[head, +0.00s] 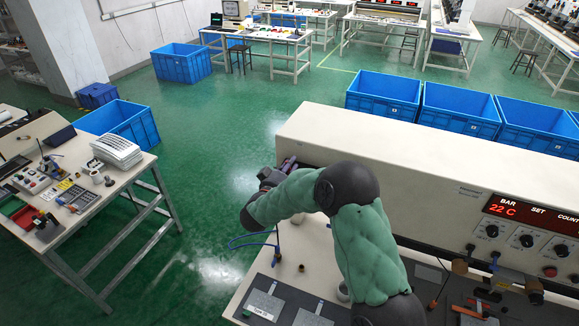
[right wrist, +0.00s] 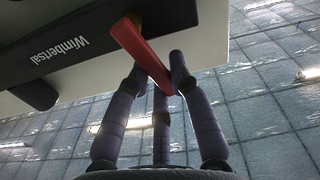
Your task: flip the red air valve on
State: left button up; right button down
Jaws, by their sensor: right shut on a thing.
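The red air valve (right wrist: 138,48) shows in the right wrist view as a flat red lever under a pale machine body, slanting down to the right. My right gripper (right wrist: 160,78) is shut on the lever's lower end, with its dark fingers around it. In the head view my right gripper (head: 272,178) is at the left end of the long beige machine (head: 420,175). The valve is hidden there by the machine and my arm. My left gripper is not in view.
The worktable (head: 235,300) below my right arm holds grey plates and small parts. A cluttered side table (head: 130,190) stands at the left, with green floor between. Blue crates (head: 385,95) stand behind the machine. A dark bar (right wrist: 85,42) with white lettering lies beside the lever.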

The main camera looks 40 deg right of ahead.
jog(key=m+b, duration=0.1)
jog(key=b, duration=0.1)
jog(key=shift+s+d+f+m+b, duration=0.15)
jog(key=shift+s+d+m+b, duration=0.05)
jog(key=shift+s+m+b, duration=0.2)
jog(key=shift+s+d+m+b, duration=0.1)
jog(key=shift+s+m+b, duration=0.05)
jog(key=shift+m+b, duration=0.5)
jog(key=c, duration=1.4)
grip_release()
jog(key=shift+o, duration=0.2)
